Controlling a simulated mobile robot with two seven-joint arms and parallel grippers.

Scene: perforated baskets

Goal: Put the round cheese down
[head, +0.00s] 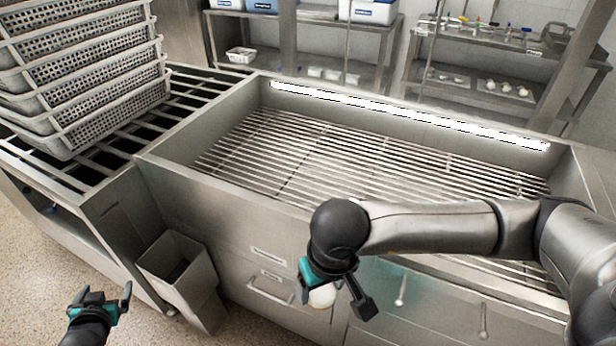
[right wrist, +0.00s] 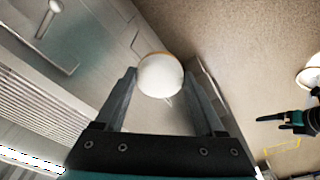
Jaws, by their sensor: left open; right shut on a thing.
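The round cheese (head: 322,297), a small white ball-like piece, is held by my right gripper (head: 338,298) in front of the steel vat. In the right wrist view the cheese (right wrist: 160,76) sits between the two fingertips, with bare floor and the vat's front behind it. In the head view it is partly hidden by my gripper. My left gripper (head: 104,294) is open and empty at the lower left, above the floor. It also shows at the right edge of the right wrist view (right wrist: 300,122).
The steel vat (head: 215,168) has a slatted grate inside, which is bare. A stack of perforated baskets (head: 85,75) stands on the slatted rack at left. An open steel bin (head: 172,262) hangs on the vat's front. Shelves (head: 480,60) with small items stand behind.

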